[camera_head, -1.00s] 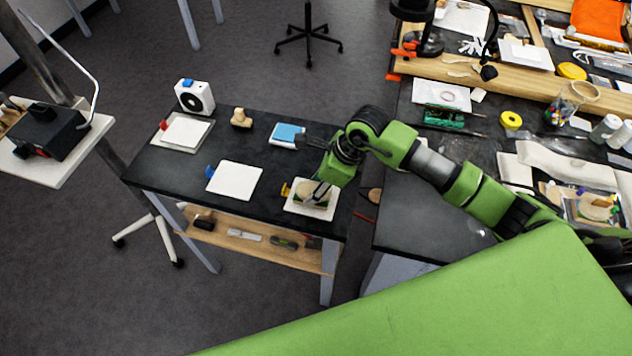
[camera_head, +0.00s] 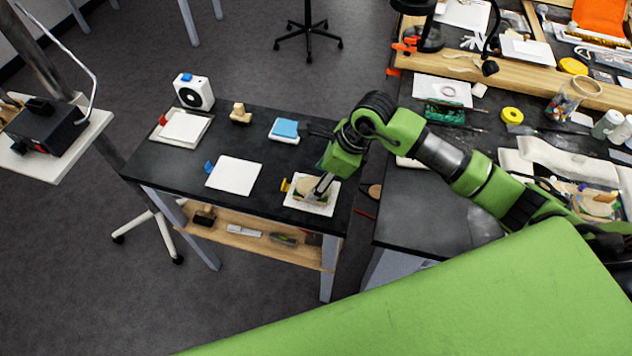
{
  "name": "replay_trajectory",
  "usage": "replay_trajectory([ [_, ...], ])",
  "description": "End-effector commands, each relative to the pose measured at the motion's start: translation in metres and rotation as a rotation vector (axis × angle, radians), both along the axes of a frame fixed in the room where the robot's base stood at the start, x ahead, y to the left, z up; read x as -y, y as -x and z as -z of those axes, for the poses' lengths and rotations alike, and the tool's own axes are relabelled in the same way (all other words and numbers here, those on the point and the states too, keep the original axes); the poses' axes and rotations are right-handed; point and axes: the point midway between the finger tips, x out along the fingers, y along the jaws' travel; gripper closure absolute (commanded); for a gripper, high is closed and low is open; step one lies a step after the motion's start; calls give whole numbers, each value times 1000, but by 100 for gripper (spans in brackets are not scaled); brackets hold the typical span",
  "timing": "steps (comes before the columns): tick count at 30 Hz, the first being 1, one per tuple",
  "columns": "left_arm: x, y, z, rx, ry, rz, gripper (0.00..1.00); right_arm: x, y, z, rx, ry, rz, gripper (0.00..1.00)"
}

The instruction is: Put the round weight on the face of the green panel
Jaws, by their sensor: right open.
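My right gripper (camera_head: 321,186) reaches down over a white square pad (camera_head: 300,206) with a yellow tag, near the right end of the black table. It is open. A tan, rounded thing (camera_head: 306,190) lies on this pad beside and partly behind the fingers, with some dark green showing around it. It may be the round weight on the green panel, but it is too small and too covered to be sure. I cannot tell whether the fingers touch it. My left gripper is not in view.
The black table (camera_head: 262,216) also holds a white pad with a blue tag (camera_head: 234,175), a pad with a red tag (camera_head: 183,128), a tan knobbed piece (camera_head: 240,114), a blue block (camera_head: 285,129) and a white boxed fan (camera_head: 194,93). A cluttered bench stands to the right.

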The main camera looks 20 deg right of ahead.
Motion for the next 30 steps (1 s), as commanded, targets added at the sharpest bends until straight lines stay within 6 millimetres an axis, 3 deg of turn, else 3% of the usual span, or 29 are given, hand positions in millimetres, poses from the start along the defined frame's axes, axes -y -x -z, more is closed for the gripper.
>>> replay_trajectory([
  [3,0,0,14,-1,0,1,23,10,4,-22,7,4,-1,42],
  [13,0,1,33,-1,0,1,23,28,18,-80,4,1,2,42],
  [19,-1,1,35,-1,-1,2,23,31,22,-92,0,0,0,42],
  [30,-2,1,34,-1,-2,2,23,32,22,-92,0,0,0,42],
])
